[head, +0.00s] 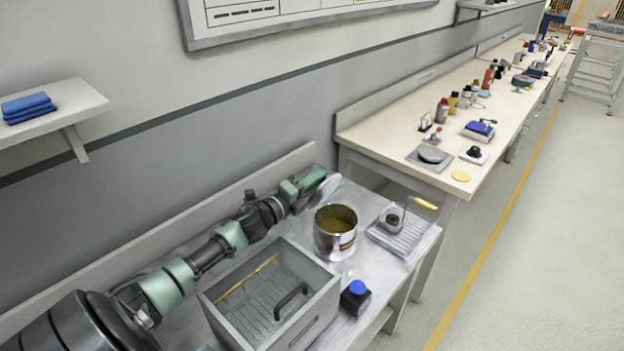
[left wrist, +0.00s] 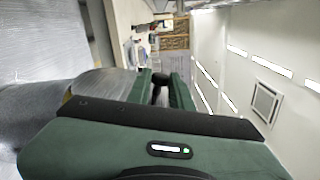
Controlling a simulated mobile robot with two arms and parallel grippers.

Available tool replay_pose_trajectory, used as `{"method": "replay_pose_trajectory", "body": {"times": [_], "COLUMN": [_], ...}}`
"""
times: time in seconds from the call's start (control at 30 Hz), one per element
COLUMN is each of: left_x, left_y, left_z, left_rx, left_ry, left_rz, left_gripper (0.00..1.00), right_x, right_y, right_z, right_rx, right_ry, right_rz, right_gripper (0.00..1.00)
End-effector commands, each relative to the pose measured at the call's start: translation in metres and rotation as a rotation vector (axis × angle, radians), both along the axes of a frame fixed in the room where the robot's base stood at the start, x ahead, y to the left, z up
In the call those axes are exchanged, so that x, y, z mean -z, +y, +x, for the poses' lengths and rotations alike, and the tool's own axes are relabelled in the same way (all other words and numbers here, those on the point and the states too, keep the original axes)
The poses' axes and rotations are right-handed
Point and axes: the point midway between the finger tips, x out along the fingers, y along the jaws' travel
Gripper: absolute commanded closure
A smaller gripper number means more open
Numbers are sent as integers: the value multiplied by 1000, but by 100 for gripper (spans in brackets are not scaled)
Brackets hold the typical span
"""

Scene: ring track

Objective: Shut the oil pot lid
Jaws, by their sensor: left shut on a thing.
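The oil pot (head: 335,243) is a round steel pot with brownish-yellow oil, standing open on the metal bench. A pale grey lid (head: 328,190) shows edge-on and tilted up behind the pot's rim. My left gripper (head: 312,184) reaches in along the wall from the left and is shut at the lid. In the left wrist view, its green fingers (left wrist: 160,82) close around a dark knob (left wrist: 160,95), with a grey curved surface, likely the lid (left wrist: 100,86), beside them. Whether the lid touches the pot is hidden. My right gripper is not in view.
A grey open box (head: 215,312) with a dark handle and a wooden rod inside stands in front of the pot. A blue-topped black item (head: 355,297) is beside it. A ribbed tray (head: 404,240) with a yellow-handled tool is to the right. A long cluttered workbench (head: 400,135) runs behind.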

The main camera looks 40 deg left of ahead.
Motion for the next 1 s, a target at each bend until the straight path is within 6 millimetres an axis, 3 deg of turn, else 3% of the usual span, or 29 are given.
{"method": "replay_pose_trajectory", "body": {"times": [0.53, 0.57, 0.6, 1.0], "left_x": [2, 2, 2, 2], "left_y": [-4, -4, -4, -3], "left_z": [-1, -1, -1, -5], "left_rx": [0, 1, 1, 1], "left_ry": [3, 2, 2, 1], "left_rz": [-4, -4, -4, -3], "left_gripper": [100, 71, 60, 58], "right_x": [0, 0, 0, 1], "right_y": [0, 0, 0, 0], "right_z": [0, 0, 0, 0], "right_rx": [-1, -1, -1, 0], "right_ry": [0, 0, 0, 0], "right_rz": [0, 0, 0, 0], "right_gripper": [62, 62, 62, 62]}}
